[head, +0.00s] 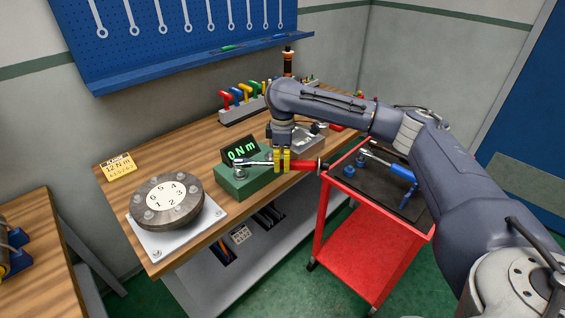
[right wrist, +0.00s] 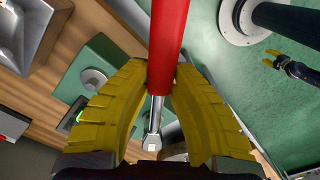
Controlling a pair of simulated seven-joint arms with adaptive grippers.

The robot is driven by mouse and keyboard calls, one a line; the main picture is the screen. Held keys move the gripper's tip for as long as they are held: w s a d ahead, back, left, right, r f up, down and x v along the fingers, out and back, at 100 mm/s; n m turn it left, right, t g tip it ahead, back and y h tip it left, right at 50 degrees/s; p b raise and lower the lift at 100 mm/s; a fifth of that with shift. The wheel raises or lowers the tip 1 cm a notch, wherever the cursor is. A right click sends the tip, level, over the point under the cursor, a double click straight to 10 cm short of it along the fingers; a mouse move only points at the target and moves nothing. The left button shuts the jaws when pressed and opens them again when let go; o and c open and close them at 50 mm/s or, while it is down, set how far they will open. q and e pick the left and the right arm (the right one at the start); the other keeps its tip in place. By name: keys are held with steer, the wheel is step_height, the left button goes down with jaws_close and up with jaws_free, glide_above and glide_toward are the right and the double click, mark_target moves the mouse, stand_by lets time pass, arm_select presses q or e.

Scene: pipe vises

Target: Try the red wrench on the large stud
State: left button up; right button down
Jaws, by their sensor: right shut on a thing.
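My right gripper (head: 282,160) has its yellow fingers shut on the red wrench (head: 305,165). The wrench lies about level, its red handle to the right and its chrome shank to the left. In the right wrist view the red handle (right wrist: 168,40) runs between the fingers (right wrist: 150,110). The wrench head is above the green block (head: 247,184), close over a metal stud (head: 240,173); I cannot tell if they touch. The block's display (head: 240,150) reads 0 Nm. My left gripper (right wrist: 270,58) shows small and open in the right wrist view.
A round flange (head: 166,203) with numbered studs stands on a white plate at the bench's left front. A red cart (head: 370,258) with a blue-handled tool (head: 385,165) stands to the right. Coloured tools (head: 240,98) stand in a rack behind. A grey device (head: 305,141) sits behind the gripper.

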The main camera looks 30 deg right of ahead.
steer(key=shift+f, duration=0.65)
stand_by(1.2)
steer(key=shift+s+a+m, duration=0.65)
steer(key=shift+s+m, duration=0.25)
stand_by(1.4)
steer(key=shift+w+d+n, duration=0.65)
steer(key=shift+w+n, duration=0.25)
steer(key=shift+r, duration=0.2)
steer(key=shift+r, duration=2.3)
